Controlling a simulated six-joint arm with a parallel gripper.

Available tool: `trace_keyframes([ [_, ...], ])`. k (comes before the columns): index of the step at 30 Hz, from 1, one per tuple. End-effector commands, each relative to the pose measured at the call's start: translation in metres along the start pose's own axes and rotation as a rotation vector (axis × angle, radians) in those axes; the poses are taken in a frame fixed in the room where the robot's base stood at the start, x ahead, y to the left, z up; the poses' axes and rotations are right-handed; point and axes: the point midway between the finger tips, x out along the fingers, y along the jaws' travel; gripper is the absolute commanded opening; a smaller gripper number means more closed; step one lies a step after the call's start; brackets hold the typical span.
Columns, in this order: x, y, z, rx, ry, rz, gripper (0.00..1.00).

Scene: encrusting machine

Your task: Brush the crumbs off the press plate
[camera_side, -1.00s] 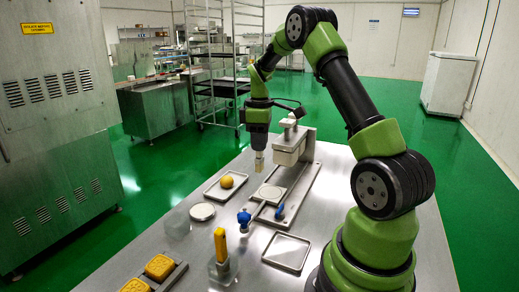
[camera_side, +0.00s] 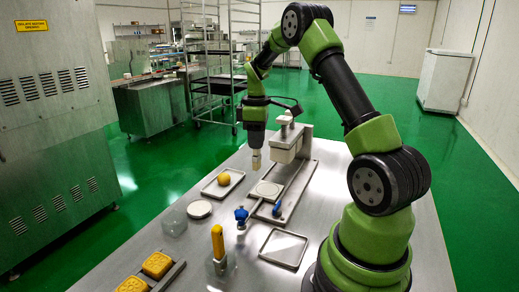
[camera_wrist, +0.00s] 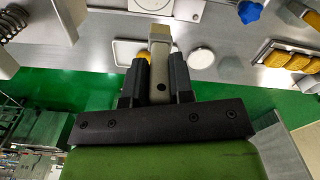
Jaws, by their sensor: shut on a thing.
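The press plate (camera_side: 266,189) is a pale round disc on the metal base of the press, below the press head. Crumbs on it are too small to make out in the side view. My gripper (camera_side: 256,152) hangs above the table, behind and slightly left of the plate and apart from it. It is shut on a pale beige, block-like piece, seemingly the brush (camera_side: 256,162), which points down. In the wrist view the brush (camera_wrist: 159,45) stands upright between the two dark fingers of my gripper (camera_wrist: 158,75).
The press head (camera_side: 287,152) stands close to the right of my gripper.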

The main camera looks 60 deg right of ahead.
Motion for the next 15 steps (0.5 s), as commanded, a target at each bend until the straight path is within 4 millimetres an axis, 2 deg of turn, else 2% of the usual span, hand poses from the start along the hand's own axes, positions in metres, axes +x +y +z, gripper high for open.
trace_keyframes([
  [15,0.048,-0.001,0.0,0.0,-0.001,-0.002,0.0],
])
